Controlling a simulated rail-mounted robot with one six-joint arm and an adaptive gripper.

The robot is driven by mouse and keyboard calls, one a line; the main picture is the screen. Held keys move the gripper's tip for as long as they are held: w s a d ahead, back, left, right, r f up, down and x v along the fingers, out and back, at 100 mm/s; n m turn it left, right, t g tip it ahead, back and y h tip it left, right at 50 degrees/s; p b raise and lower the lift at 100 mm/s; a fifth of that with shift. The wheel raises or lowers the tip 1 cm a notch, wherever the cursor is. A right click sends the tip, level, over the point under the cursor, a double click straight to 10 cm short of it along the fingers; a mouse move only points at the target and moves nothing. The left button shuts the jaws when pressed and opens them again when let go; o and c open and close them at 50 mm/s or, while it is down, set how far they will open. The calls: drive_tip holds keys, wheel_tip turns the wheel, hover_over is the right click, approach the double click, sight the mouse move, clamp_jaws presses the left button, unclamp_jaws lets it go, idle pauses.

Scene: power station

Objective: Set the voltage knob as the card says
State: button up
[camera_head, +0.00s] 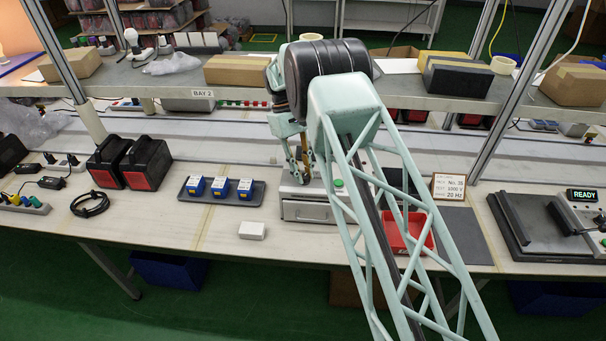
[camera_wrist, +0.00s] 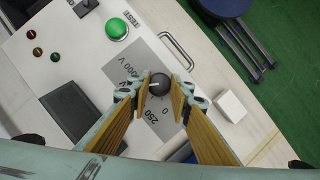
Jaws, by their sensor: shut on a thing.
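The voltage knob (camera_wrist: 159,83) is a dark round knob with a short white mark pointing left in the wrist view. It sits on a grey dial plate (camera_wrist: 122,72) with 0, 250 and a partly readable voltage label. My gripper (camera_wrist: 161,91) has its two yellow-padded fingers closed on opposite sides of the knob. In the head view my gripper (camera_head: 301,168) reaches down to the top of the tester box (camera_head: 305,212), and my arm hides the knob. The card (camera_head: 449,187) stands right of the box; it seems to read No. 35, 1000 V, 20 Hz.
A green TEST button (camera_wrist: 117,28) and a dark display (camera_wrist: 58,102) lie near the knob. A white block (camera_head: 252,230) and a tray (camera_head: 222,194) of blue units are left of the box. A red bin (camera_head: 410,232) is right, partly behind my arm.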

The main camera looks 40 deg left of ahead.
drive_tip(key=m+g, duration=0.1)
drive_tip(key=m, duration=0.1)
drive_tip(key=m+y, duration=0.1)
drive_tip(key=m, duration=0.2)
drive_tip(key=shift+w+d+g, duration=0.1)
drive_tip(key=shift+g, duration=0.3)
drive_tip(key=shift+m, duration=0.3)
drive_tip(key=o, duration=0.8)
drive_tip(key=shift+o, duration=0.2)
drive_tip(key=shift+r, duration=0.1)
drive_tip(key=v, duration=1.2)
drive_tip(key=shift+d, duration=0.1)
idle(0.5)
